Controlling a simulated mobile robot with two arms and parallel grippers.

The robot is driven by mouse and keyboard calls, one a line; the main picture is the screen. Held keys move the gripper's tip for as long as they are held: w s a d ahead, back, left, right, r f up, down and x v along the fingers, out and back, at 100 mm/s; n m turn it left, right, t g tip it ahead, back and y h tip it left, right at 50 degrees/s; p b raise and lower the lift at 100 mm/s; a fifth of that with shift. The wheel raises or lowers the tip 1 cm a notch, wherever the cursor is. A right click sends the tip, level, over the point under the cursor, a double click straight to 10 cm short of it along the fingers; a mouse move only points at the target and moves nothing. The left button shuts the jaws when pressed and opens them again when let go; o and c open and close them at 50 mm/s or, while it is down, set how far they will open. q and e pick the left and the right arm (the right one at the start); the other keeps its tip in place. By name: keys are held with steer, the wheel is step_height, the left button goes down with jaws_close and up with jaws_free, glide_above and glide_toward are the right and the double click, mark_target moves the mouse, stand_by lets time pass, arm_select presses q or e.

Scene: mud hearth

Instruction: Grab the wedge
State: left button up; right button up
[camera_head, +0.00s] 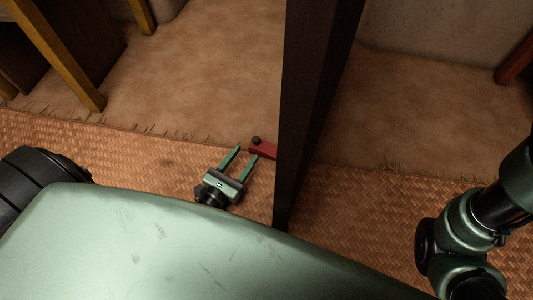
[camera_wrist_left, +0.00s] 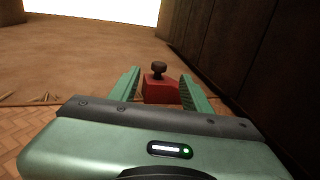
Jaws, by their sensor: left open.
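The wedge (camera_head: 264,149) is a small red block with a dark round knob on top. It lies on the floor near the edge of the woven mat, partly hidden behind a dark upright post in the head view. My left gripper (camera_head: 244,153) is open, its green fingers pointing at the wedge. In the left wrist view the wedge (camera_wrist_left: 160,90) shows between and just beyond the tips of the open left gripper (camera_wrist_left: 158,88); I cannot tell whether they touch. My right arm shows at the right of the head view, but its gripper is out of view.
The dark post (camera_head: 310,90) stands right beside the wedge and my left gripper. A woven mat (camera_head: 150,155) covers the near floor, with bare earthen floor (camera_head: 200,70) beyond. Wooden furniture legs (camera_head: 62,60) stand at the upper left. The earthen floor left of the post is clear.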

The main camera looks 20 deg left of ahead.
mark_target(254, 143)
arm_select(q)
steer(key=shift+w+d, duration=0.1)
steer(key=shift+w, duration=0.35)
steer(key=w+b, duration=0.2)
steer(key=w, duration=0.1)
steer(key=w+b, duration=0.2)
steer(key=w, duration=0.1)
steer(key=shift+w+d+f, duration=0.1)
steer(key=shift+w+d, duration=0.05)
steer(key=shift+d, duration=0.05)
steer(key=shift+w, duration=0.3)
steer(key=shift+c, duration=0.3)
jaws_close()
